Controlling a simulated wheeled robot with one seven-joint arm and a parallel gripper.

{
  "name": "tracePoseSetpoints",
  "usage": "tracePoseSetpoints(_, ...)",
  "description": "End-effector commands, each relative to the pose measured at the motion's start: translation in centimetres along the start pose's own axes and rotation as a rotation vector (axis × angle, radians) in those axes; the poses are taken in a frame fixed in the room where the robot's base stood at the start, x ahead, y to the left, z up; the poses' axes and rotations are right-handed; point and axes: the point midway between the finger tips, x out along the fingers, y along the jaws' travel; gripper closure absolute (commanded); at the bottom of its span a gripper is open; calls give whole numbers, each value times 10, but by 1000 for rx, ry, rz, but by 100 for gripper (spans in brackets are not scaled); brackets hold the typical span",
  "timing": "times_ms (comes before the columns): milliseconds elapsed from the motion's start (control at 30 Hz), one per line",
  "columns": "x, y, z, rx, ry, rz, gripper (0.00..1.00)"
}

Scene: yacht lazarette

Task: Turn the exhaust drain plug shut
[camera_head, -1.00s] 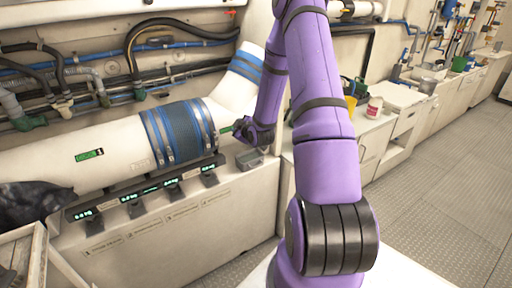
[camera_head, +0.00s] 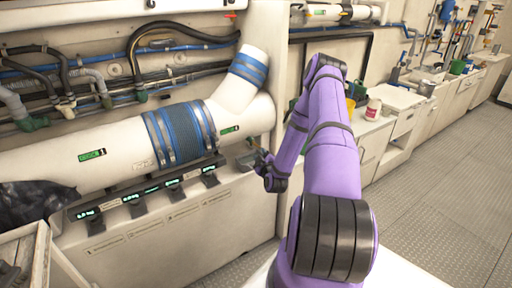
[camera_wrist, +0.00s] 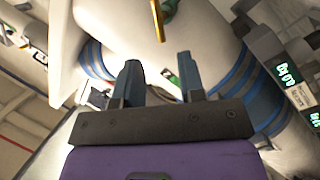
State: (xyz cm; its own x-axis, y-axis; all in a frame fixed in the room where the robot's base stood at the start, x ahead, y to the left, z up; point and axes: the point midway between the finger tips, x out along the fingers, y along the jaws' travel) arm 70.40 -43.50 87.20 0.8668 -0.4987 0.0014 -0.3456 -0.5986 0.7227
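A brass-coloured lever or stem with a green part behind it, apparently the exhaust drain plug (camera_wrist: 157,20), shows at the top of the wrist view, under the white exhaust pipe (camera_wrist: 205,35). In the head view the white pipe (camera_head: 110,150) runs along the left wall. My gripper (camera_head: 260,161) is beside the pipe's right end, a little below it. In the wrist view my gripper (camera_wrist: 158,72) has its two dark fingers apart, with nothing between them. The brass part lies beyond the fingertips, roughly in line with the gap, and does not touch them.
Blue-banded hose with clamps (camera_head: 180,133) surrounds the pipe. Several small green displays (camera_head: 130,198) line the ledge below it. Black and blue hoses (camera_head: 150,82) run above. A dark bag (camera_head: 35,205) is at far left. The floor (camera_head: 430,210) at right is clear.

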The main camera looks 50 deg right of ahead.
Motion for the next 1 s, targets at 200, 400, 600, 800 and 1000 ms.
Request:
tracePoseSetpoints(200,40,1,1,0,0,3,64)
tracePoseSetpoints(400,67,0,0,1,-1,1,64)
tracePoseSetpoints(600,78,0,0,0,-1,0,64)
tracePoseSetpoints(800,80,0,0,0,-1,-1,64)
tracePoseSetpoints(1000,79,0,0,0,-1,-1,91)
